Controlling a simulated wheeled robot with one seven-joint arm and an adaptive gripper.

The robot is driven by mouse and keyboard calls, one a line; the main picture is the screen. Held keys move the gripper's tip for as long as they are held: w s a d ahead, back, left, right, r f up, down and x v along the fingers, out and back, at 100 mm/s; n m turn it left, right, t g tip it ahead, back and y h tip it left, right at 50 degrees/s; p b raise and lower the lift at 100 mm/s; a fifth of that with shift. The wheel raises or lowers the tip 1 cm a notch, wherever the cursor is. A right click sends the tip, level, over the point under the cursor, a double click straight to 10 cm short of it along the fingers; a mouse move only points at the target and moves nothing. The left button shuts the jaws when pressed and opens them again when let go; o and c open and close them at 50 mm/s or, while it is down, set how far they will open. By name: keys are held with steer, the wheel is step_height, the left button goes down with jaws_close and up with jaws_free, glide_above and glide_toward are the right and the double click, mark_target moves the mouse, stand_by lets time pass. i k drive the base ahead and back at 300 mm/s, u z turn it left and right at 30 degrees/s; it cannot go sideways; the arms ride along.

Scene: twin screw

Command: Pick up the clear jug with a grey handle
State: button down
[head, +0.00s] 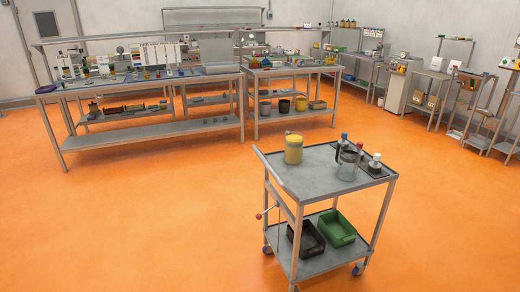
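The clear jug (347,164) with a dark grey handle stands upright on the top shelf of a grey metal trolley (315,180), toward its right side. The handle is on the upper right of the jug. A bottle with a blue cap stands close behind it, and a small white-and-black bottle stands close to its right. My gripper and arm are not in the head view.
A yellow container (293,149) stands at the trolley's back left. A black crate (306,238) and a green crate (337,228) sit on its lower shelf. Long workbenches (150,133) stand behind. Orange floor (120,220) is clear left of the trolley.

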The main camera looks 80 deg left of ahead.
mark_target(294, 141)
steer(key=u, duration=1.15)
steer(key=i, duration=1.6)
steer(key=u, duration=2.8)
